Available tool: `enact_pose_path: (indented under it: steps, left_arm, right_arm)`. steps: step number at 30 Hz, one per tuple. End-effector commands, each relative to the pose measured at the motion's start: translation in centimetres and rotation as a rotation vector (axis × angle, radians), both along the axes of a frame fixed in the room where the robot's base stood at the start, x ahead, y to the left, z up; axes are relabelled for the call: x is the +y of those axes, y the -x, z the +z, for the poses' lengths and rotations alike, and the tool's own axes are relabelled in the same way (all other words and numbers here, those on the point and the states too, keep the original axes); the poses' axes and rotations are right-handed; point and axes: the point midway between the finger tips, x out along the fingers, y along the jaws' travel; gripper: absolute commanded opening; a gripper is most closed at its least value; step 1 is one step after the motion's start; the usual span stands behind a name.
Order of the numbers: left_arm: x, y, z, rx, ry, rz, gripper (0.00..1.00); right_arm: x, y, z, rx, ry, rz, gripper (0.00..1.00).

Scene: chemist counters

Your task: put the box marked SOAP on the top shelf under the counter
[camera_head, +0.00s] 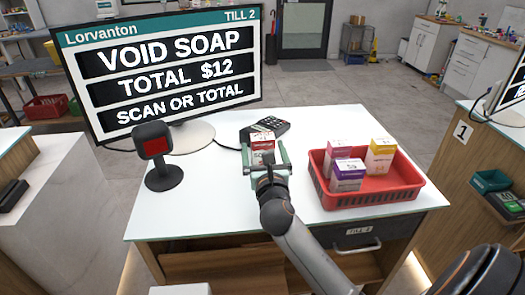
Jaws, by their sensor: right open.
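A small white box with a red top (262,140), its lettering starting "SO", is at the middle of the white counter (210,210). My right gripper (265,160) is open, with its fingers on either side of the box's near part. The gripper hides the box's lower part, so I cannot tell whether the fingers touch it. Under the counter's front edge, a brown wooden shelf space (215,265) shows in part. My left gripper is not in view.
A red basket (375,198) with three boxes stands right of my gripper. A scanner (160,165), a screen (160,70) reading VOID SOAP and a keypad (268,124) are on the counter. A drawer (355,235) sits under the right side. The counter's front left is clear.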

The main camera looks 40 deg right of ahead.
Motion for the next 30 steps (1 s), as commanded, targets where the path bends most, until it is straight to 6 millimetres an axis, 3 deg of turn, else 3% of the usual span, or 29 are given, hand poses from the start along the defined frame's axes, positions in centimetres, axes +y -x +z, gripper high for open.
enact_pose_path:
  steps: [9, 18, 30]
  left_arm:
    - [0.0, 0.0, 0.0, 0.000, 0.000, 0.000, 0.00]
    - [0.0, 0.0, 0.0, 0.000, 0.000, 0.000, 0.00]
    - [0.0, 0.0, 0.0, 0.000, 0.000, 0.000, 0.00]
  right_arm:
    - [-2.4, -3.5, -0.1, -0.001, 0.000, -0.001, 1.00]
    - [-2.5, -3.8, -0.1, 0.000, 0.000, 0.000, 0.99]
    - [-2.5, -3.8, -0.1, 0.000, 0.001, 0.000, 0.54]
